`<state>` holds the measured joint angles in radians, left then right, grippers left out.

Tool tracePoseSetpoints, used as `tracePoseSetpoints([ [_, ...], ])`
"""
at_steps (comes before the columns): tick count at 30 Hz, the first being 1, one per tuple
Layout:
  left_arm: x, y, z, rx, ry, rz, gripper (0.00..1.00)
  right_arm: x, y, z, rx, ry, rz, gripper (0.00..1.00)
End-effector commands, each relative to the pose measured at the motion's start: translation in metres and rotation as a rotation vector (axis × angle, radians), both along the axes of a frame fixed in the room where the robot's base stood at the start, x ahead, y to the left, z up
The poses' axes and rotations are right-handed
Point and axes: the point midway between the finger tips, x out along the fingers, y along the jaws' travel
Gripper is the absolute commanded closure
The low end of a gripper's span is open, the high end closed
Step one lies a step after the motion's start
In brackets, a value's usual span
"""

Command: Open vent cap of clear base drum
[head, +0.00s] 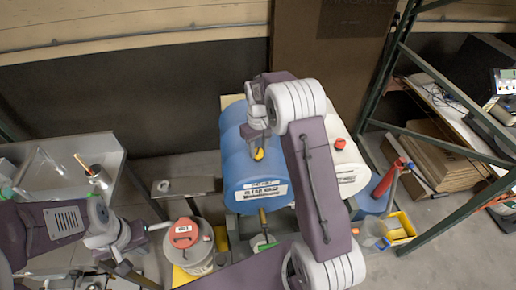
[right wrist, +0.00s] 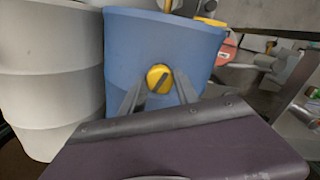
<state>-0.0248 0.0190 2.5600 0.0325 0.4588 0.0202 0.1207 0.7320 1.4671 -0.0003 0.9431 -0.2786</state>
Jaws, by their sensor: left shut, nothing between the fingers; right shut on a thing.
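The clear base drum (head: 230,175) is blue, lies on its side and has a white label on its front end. Its yellow vent cap (head: 259,154) is on the upper side of the drum. My right gripper (head: 259,146) comes down over the cap and is shut on it. In the right wrist view, the yellow cap (right wrist: 158,78), with a dark diagonal bar, sits between the two fingertips against the blue drum (right wrist: 125,45). My left gripper (head: 150,232) is shut and empty, low at the left, beside a red-lidded pail (head: 185,233).
A white drum (head: 350,172) with a red cap (head: 340,143) lies right of the blue one. A yellow bin (head: 401,228) and a green rack post (head: 385,80) stand at the right. A metal table (head: 110,160) is at the left.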

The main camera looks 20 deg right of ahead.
Motion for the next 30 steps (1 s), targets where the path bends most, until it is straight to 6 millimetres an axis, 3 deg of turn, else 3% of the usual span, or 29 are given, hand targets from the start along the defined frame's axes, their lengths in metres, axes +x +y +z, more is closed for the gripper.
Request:
tracePoseSetpoints([
  [15,0.0000,0.0000,0.0032,0.000,0.000,0.000,1.00,0.0009,0.0001,0.0006,0.000,-0.003,0.325,1.00],
  [30,0.0000,0.0000,0.0036,0.000,0.000,0.000,1.00,0.0009,0.0001,0.0004,0.000,-0.003,0.391,1.00],
])
